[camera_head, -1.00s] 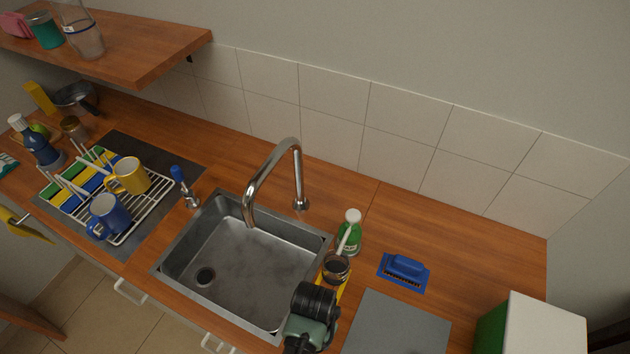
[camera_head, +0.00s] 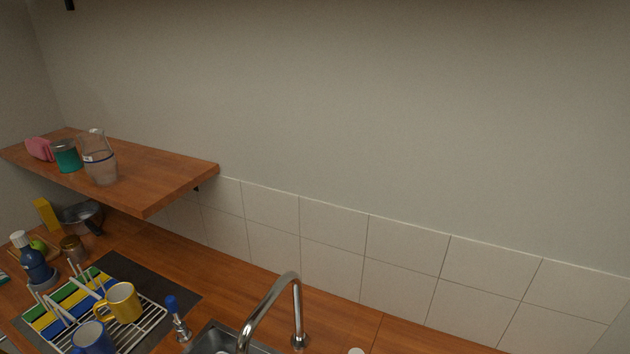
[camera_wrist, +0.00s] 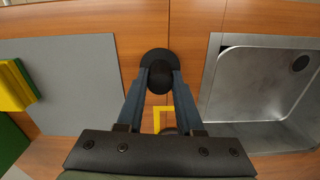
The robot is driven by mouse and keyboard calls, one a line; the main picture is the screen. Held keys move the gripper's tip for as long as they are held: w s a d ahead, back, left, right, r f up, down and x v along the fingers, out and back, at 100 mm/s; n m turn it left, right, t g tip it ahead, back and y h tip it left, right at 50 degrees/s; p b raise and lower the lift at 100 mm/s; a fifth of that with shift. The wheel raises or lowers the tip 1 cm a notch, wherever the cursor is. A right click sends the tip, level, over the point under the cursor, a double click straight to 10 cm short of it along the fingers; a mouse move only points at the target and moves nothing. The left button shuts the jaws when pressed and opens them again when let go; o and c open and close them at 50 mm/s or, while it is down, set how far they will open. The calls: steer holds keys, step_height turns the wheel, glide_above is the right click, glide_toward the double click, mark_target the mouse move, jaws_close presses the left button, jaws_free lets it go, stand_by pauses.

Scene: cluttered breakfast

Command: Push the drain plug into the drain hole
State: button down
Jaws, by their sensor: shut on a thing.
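In the wrist view, my gripper (camera_wrist: 158,80) is shut on the black round drain plug (camera_wrist: 155,54), its two fingertips closing on the plug's middle. The plug is over the wooden counter between the grey board and the sink; its height above the wood is hard to tell. The steel sink (camera_wrist: 255,80) is at the right of the wrist view. The dark drain hole (camera_wrist: 300,63) shows in its floor, apart from the plug. In the head view only the sink's back corner (camera_head: 212,338) shows; the drain hole and my gripper are out of that view.
The tall faucet (camera_head: 270,292) rises behind the sink. A blue-handled brush (camera_head: 174,312) stands left of it, near the rack with a yellow mug (camera_head: 122,302) and a blue mug (camera_head: 93,337). A grey board (camera_wrist: 70,85) and a yellow-green object (camera_wrist: 14,86) lie left in the wrist view.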

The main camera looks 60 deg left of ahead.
steer(key=shift+r+p, duration=3.05)
steer(key=shift+a+f, duration=0.1)
steer(key=shift+f, duration=0.05)
